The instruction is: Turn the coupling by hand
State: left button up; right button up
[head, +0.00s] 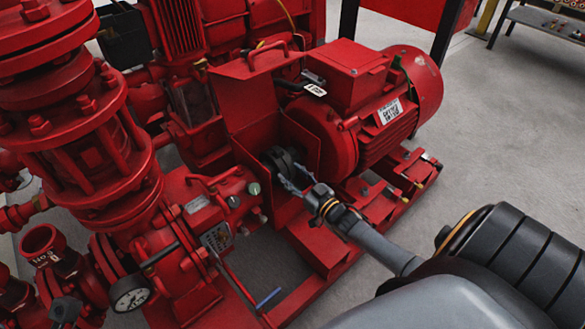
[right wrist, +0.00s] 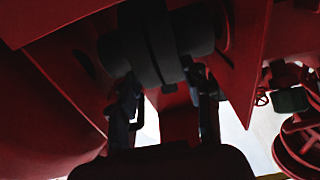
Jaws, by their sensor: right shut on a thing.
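The coupling (head: 283,162) is a dark round piece between the red pump and the red motor (head: 365,100), under a raised red guard (head: 255,92). My right gripper (head: 291,177) reaches in from the right to the coupling. In the right wrist view the coupling (right wrist: 165,45) is a thick dark disc on a dark shaft. The fingers of my right gripper (right wrist: 165,95) stand on either side of the disc's lower edge, shut on it. The picture is dark there, so the exact contact is hard to see. My left gripper is not in view.
Red guard walls stand close on both sides of the coupling. A pressure gauge (head: 131,293) and a blue-tipped lever (head: 268,299) are at the front left. A red flanged pipe (head: 85,130) rises at the left. The grey floor (head: 480,120) is clear at the right.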

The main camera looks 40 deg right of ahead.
dwell(0.5)
jog(key=o, duration=1.2)
jog(key=shift+c, duration=0.2)
jog(key=shift+s+f, duration=0.1)
jog(key=shift+s, duration=0.45)
jog(key=s+d, duration=0.1)
jog(key=s, duration=1)
jog(key=shift+f, duration=0.15)
